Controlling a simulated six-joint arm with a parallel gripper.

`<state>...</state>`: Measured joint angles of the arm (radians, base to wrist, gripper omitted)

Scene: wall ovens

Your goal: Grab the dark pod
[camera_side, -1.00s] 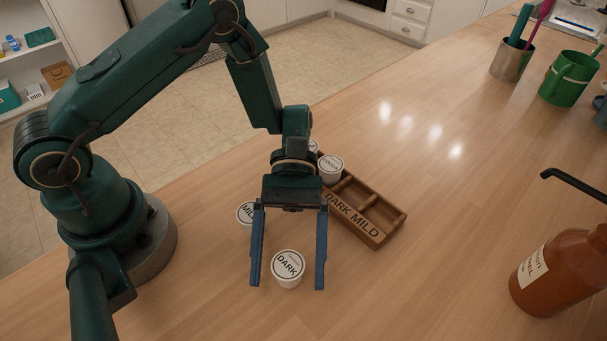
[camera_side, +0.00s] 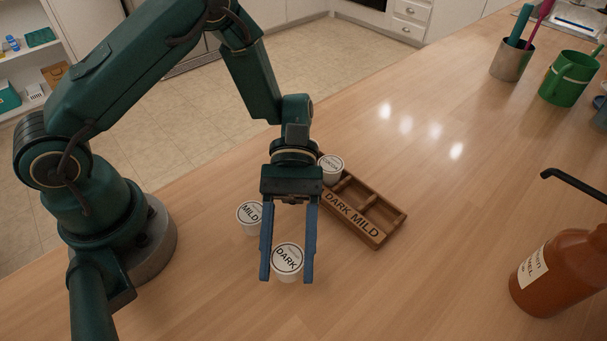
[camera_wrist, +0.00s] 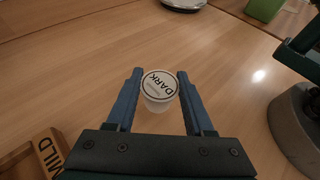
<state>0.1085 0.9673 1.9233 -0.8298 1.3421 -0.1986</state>
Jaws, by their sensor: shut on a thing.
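The dark pod (camera_side: 288,259) is a white cup with a round lid reading DARK. It stands upright on the wooden counter in the side view. My gripper (camera_side: 288,277) has its blue fingers on either side of the pod and is shut on it. In the wrist view the dark pod (camera_wrist: 159,88) shows between the fingertips of my gripper (camera_wrist: 155,80). The pod's underside is not visible in the wrist view.
A mild pod (camera_side: 250,215) stands just behind and left of the gripper. A wooden tray (camera_side: 377,237) labelled DARK and MILD lies behind right, with another pod (camera_side: 331,168) at its far end. A brown bottle (camera_side: 560,275) stands far right. The counter between is clear.

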